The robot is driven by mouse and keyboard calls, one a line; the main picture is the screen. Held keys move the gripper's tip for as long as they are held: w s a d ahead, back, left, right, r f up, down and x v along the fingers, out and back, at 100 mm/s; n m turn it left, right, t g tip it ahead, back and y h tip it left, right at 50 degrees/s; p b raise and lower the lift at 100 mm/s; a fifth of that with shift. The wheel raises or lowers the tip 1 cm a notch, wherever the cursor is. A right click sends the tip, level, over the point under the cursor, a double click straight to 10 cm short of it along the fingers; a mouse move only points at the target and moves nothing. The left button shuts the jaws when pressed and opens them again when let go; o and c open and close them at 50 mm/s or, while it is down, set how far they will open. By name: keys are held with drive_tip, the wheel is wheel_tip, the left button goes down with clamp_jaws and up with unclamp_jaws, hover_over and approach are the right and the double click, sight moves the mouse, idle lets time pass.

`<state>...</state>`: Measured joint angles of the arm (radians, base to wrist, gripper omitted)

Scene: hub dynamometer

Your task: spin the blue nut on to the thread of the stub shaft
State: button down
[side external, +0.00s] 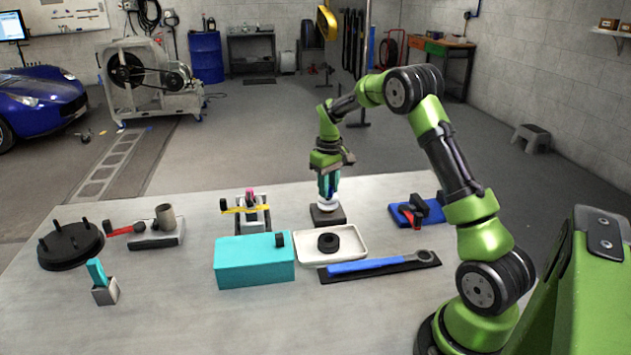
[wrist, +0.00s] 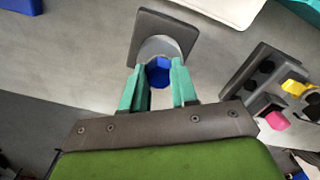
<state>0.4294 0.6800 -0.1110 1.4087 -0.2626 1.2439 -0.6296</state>
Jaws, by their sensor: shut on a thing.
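The blue nut (wrist: 158,71) sits between the two teal fingertips of my gripper (wrist: 158,88) in the wrist view, and the jaws are shut on it. In the side view my gripper (side external: 327,192) points down over the stub shaft's stand. The stand has a dark square base (wrist: 180,27) and a light grey round part (wrist: 168,45) under the nut; the base also shows in the side view (side external: 328,216). The thread is hidden beneath the nut and fingers, so I cannot tell how far the nut is on it.
A white tray (side external: 352,252) with a black ring (side external: 328,243), a teal box (side external: 254,274) and a blue wrench (side external: 376,263) lie in front. A fixture with yellow and pink parts (side external: 246,208) stands left, a blue block with a red part (side external: 417,212) right.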

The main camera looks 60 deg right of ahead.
drive_tip(key=m, duration=0.7)
drive_tip(key=shift+f, duration=0.1)
drive_tip(key=m, duration=0.7)
drive_tip(key=shift+d, duration=0.1)
drive_tip(key=m, duration=1)
drive_tip(key=shift+s+f, duration=0.1)
drive_tip(key=shift+s, duration=0.05)
drive_tip(key=c, duration=1)
unclamp_jaws()
